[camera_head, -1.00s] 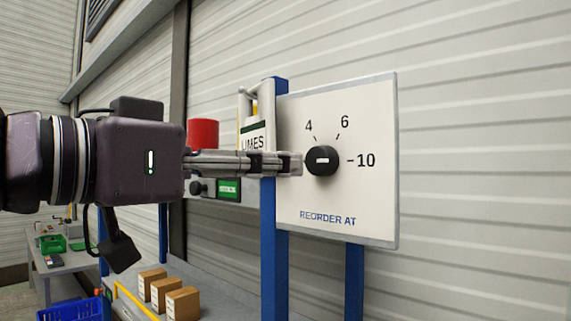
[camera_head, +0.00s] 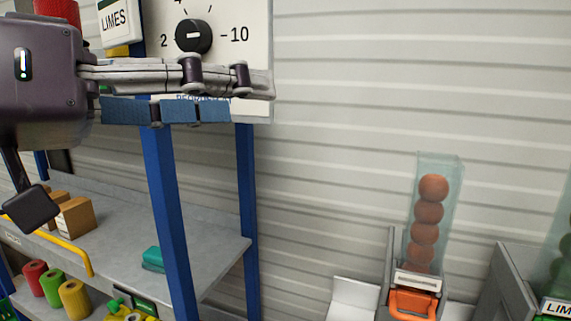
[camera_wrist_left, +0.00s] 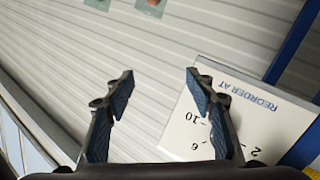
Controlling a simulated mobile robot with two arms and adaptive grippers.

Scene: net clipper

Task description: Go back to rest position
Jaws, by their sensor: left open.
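My left gripper (camera_head: 255,90) comes in from the left in the head view, in front of the lower part of a white dial panel (camera_head: 255,20). In the left wrist view its two fingers (camera_wrist_left: 160,85) are spread apart with nothing between them. The black dial knob (camera_head: 193,37) sits above the fingers, clear of them, with its white mark lying level. The fingers cover most of the panel's printed "REORDER AT" in the head view, while the lettering (camera_wrist_left: 250,94) is readable in the left wrist view. My right gripper is not in view.
Blue posts (camera_head: 172,220) carry the panel beside a grey shelf (camera_head: 110,215) with small cardboard boxes (camera_head: 75,217). Coloured rolls (camera_head: 74,299) stand lower left. A clear tube of brown balls (camera_head: 428,213) with an orange handle (camera_head: 412,303) stands at right. The corrugated wall (camera_head: 340,130) is behind.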

